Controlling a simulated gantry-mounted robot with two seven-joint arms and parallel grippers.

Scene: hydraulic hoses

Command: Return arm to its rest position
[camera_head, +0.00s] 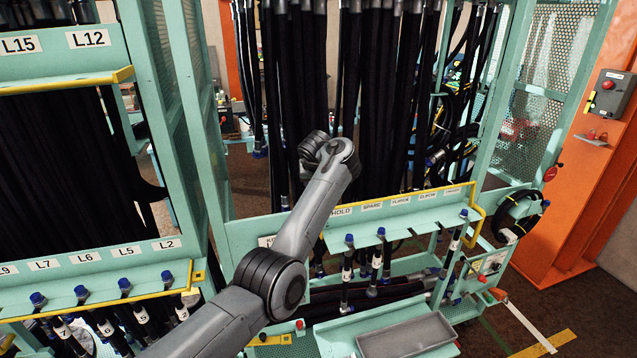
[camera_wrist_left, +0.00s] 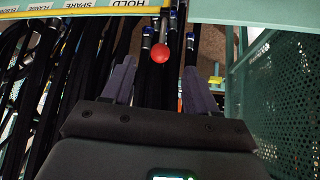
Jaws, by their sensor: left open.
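My left arm (camera_head: 312,212) reaches in from the bottom of the head view, up and across the front of the hose rack. Its wrist end (camera_head: 330,150) is in front of the hanging black hoses, and the gripper itself is hidden there. In the left wrist view my left gripper (camera_wrist_left: 158,85) is open, with its two grey fingers apart. Black hoses (camera_wrist_left: 150,70) and a red round knob-like thing (camera_wrist_left: 160,53) show between and beyond the fingers. Nothing is seen held. My right gripper is in neither view.
A teal rack with a yellow-edged label shelf (camera_head: 400,205) stands around the arm. Another labelled rack (camera_head: 100,265) is at left. Capped short hoses (camera_head: 375,255) stand below the shelf. A grey tray (camera_head: 405,338) is at the bottom. An orange post (camera_head: 575,170) is at right.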

